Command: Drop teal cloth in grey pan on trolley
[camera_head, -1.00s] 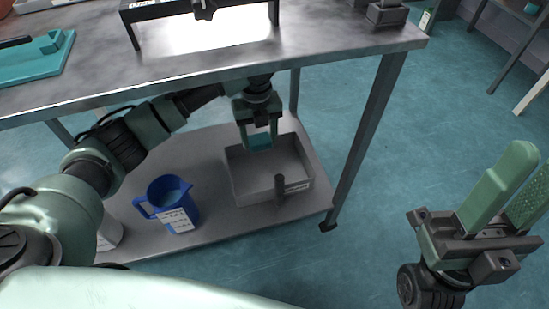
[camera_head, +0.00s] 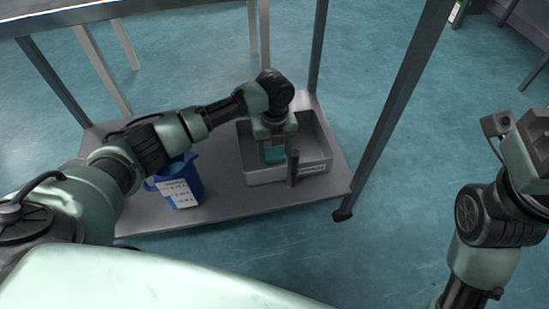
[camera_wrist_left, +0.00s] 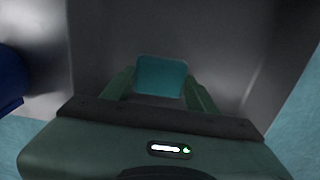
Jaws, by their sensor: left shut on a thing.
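My left gripper (camera_head: 273,146) is shut on the teal cloth (camera_head: 274,155) and points down into the grey pan (camera_head: 316,155). The pan is a shallow grey box with a label on its side, standing on the lower shelf of the trolley (camera_head: 225,205). In the left wrist view the teal cloth (camera_wrist_left: 161,76) shows between the two green fingers, with the pan's grey inside around it. I cannot tell whether the cloth touches the pan floor. My right gripper is partly seen at the right edge (camera_head: 530,148); its fingertips are cut off.
A blue jug (camera_head: 182,184) with a white label stands left of the pan, partly behind my left arm. A dark upright post (camera_head: 293,168) stands at the pan's front wall. Trolley legs (camera_head: 395,110) and the upper top's edge (camera_head: 110,8) frame the shelf.

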